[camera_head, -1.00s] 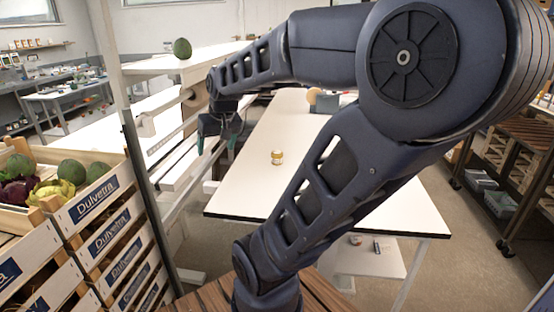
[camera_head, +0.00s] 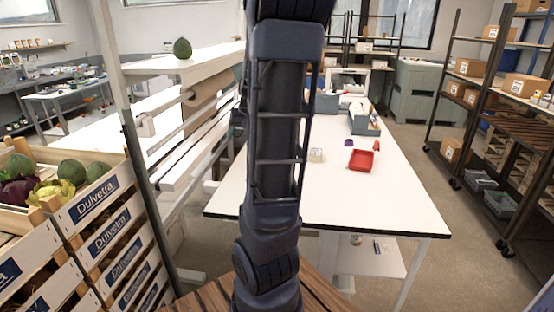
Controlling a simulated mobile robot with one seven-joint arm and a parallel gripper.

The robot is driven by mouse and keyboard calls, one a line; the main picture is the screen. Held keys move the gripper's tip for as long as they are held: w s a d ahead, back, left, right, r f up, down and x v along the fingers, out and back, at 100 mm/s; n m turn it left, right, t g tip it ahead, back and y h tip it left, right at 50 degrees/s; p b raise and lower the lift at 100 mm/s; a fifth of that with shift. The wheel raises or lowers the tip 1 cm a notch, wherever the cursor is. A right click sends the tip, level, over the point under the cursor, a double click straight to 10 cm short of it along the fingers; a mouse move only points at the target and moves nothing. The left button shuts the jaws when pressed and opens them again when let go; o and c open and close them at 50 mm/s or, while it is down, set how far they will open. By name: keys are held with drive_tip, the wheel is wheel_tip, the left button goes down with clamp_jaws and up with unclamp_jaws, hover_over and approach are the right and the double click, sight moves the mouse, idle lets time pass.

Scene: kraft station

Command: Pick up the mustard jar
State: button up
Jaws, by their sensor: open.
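The mustard jar is not visible now. A second ago a small jar with a yellowish band stood on the white table (camera_head: 380,205), at a spot that my upright arm now covers. My gripper cannot be made out; my arm stands across the middle of the view and hides the space behind it. A small dark part shows at the arm's left edge, but I cannot tell what it is.
A small pale item (camera_head: 316,155) stands right of my arm on the table. Vegetable crates (camera_head: 95,200) stand at left. The table's right front is clear.

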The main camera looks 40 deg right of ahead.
drive_tip(key=w+d+f+m+h, duration=0.1)
drive_tip(key=d+f, duration=0.3)
drive_tip(key=d, duration=0.2)
drive_tip(key=w+d+f+h, duration=0.1)
drive_tip(key=w+d+f, duration=0.1)
drive_tip(key=d+f, duration=0.3)
drive_tip(key=w+d+f+m+g, duration=0.1)
drive_tip(key=d+f, duration=0.3)
drive_tip(key=d, duration=0.5)
drive_tip(key=shift+w+d+f+m+h, duration=0.15)
drive_tip(key=shift+w+m+h, duration=0.2)
drive_tip(key=shift+w, duration=0.2)
drive_tip(key=shift+a+x, duration=0.15)
drive_tip(key=shift+x, duration=1.2)
drive_tip(key=shift+a+x, duration=0.15)
drive_tip(key=shift+x, duration=1.25)
drive_tip(key=c, duration=1.2)
